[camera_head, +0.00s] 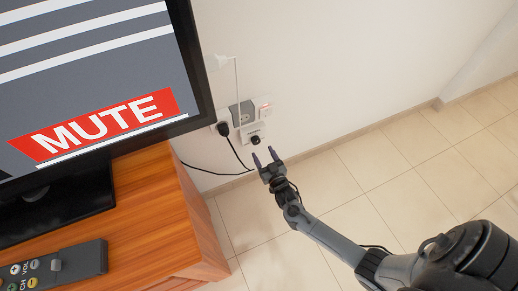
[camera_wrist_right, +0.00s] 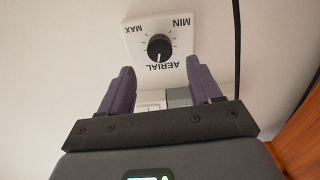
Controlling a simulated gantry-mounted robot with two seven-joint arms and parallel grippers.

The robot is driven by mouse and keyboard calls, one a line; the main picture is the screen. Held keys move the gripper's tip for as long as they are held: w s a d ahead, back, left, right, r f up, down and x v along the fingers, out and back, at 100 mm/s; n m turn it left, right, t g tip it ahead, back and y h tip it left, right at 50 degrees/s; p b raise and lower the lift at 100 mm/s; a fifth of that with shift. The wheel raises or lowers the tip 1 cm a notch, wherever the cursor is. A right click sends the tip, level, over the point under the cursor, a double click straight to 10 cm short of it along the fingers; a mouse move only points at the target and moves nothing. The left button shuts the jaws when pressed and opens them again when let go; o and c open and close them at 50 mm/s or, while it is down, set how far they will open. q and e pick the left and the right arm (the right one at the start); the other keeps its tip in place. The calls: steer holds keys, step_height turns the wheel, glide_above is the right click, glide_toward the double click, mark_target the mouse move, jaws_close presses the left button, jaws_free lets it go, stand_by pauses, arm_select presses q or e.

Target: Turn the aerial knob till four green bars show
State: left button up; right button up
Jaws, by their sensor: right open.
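The aerial knob (camera_head: 255,140) is a small black dial on a white wall plate, low on the wall right of the television. In the right wrist view the knob (camera_wrist_right: 159,47) sits on a plate marked AERIAL, MIN and MAX, seen upside down. My right gripper (camera_head: 264,158) is open and empty, just short of the knob. Its two purple fingers (camera_wrist_right: 158,80) show in the wrist view, with the knob between and beyond their tips, untouched. The television screen (camera_head: 95,70) shows grey and white stripes and a red MUTE banner; no green bars show. My left gripper is out of view.
A wall socket (camera_head: 242,113) with a black plug (camera_head: 223,128) and a small red light is just above the knob. A white cable hangs beside it. The wooden cabinet (camera_head: 150,205) holds a remote (camera_head: 60,268). Tiled floor (camera_head: 350,190) lies clear at right.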

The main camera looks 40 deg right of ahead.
mark_target(257, 142)
steer(key=b+x, duration=0.1)
steer(key=x, duration=0.2)
steer(key=shift+w+d+f, duration=0.1)
steer(key=shift+w, duration=0.2)
steer(key=shift+w+d+b, duration=0.2)
steer(key=shift+w+b, duration=0.2)
steer(key=shift+w, duration=0.2)
steer(key=c, duration=1)
steer(key=shift+c, duration=0.2)
